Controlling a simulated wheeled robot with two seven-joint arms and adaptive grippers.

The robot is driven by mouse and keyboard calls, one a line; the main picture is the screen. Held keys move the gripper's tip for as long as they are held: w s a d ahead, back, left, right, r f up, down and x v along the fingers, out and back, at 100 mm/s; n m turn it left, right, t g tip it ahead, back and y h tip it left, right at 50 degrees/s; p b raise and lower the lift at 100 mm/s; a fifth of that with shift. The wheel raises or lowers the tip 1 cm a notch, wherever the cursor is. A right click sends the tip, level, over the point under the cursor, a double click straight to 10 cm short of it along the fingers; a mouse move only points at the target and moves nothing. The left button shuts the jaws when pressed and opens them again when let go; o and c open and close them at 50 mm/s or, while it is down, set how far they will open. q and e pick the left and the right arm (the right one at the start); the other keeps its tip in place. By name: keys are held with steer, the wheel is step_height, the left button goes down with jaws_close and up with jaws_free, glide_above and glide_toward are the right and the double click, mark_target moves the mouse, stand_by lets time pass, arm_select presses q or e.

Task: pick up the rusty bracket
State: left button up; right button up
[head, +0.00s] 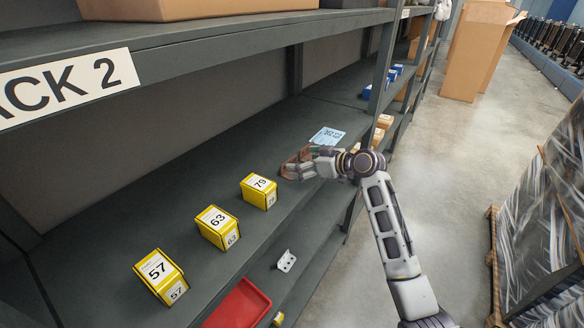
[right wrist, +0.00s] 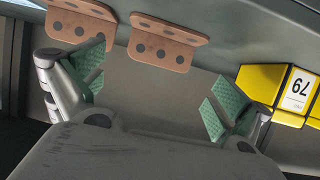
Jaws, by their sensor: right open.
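Two rusty brown brackets with dark holes lie on the shelf in the right wrist view, one (right wrist: 162,42) at the top middle and one (right wrist: 70,22) at the top left. In the head view a rusty bracket (head: 303,154) shows partly behind my right gripper (head: 296,170), which hides much of that spot. In the right wrist view my right gripper (right wrist: 158,92) is open, with green pads and nothing between them. The middle bracket lies just beyond the gap between the fingers; the left one is near the left finger. My left gripper is not in view.
Yellow boxes marked 79 (head: 259,191), 63 (head: 217,227) and 57 (head: 160,277) stand along the shelf (head: 120,215). A blue-white card (head: 327,136) lies beyond the gripper. A pale bracket (head: 287,261) and red bin (head: 240,305) are on the lower shelf.

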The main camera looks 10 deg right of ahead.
mark_target(290, 160)
steer(key=shift+w+a+f, duration=0.15)
steer(key=shift+w+a, duration=0.1)
stand_by(0.3)
steer(key=shift+p+x, duration=0.9)
steer(key=shift+x, duration=1.7)
steer(key=shift+w, duration=0.1)
steer(key=c, duration=1.2)
steer(key=shift+r, duration=0.2)
steer(key=shift+r+b, duration=0.95)
steer(key=shift+r, duration=4)
